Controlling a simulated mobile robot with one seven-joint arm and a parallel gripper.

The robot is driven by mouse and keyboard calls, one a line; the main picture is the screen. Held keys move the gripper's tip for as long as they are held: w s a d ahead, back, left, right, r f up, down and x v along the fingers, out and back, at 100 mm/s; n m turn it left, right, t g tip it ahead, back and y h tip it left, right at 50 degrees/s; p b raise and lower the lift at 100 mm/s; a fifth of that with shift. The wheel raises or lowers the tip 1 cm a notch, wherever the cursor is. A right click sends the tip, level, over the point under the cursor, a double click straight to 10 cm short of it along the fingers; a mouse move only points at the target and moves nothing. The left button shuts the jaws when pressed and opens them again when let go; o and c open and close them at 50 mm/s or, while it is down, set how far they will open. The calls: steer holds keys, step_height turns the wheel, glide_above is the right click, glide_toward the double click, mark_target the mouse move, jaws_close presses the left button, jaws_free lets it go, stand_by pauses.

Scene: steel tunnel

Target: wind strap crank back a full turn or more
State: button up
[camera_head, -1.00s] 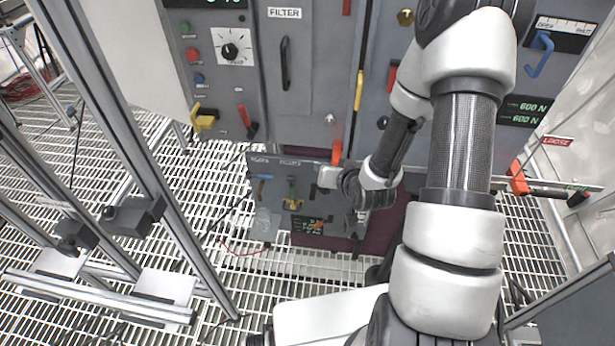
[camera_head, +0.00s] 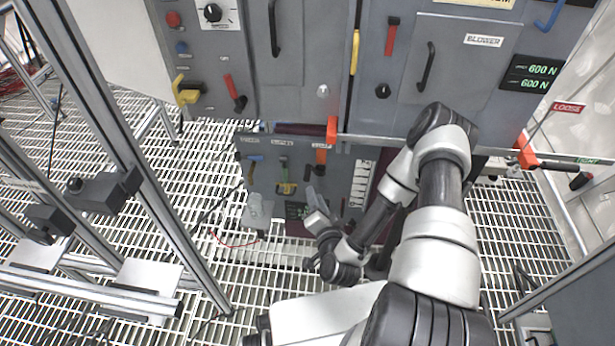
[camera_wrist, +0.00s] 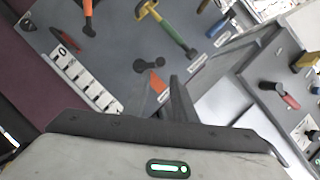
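A grey strap (camera_head: 430,143) runs across the cabinet fronts between two orange end pieces, the left one (camera_head: 332,130) and the right one (camera_head: 525,152). Past the right piece a bar with a dark knob (camera_head: 581,180) sticks out; it looks like the strap crank. Signs reading LOOSE and, partly legible, TIGHT sit near it. My gripper (camera_head: 313,198) is far left of the crank, low in front of the tool panel, touching nothing I can make out. In the wrist view one dark finger (camera_wrist: 181,104) shows; the crank is not seen there, and the finger gap is unclear.
Two green displays (camera_head: 533,76) read 600 N. Metal frame posts (camera_head: 100,130) stand at left. Grated floor (camera_head: 500,225) is open below the right end of the strap.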

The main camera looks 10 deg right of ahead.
mark_target(309, 179)
steer(key=b+x, duration=0.2)
steer(key=x, duration=1)
steer(key=shift+w, duration=0.25)
jaws_close()
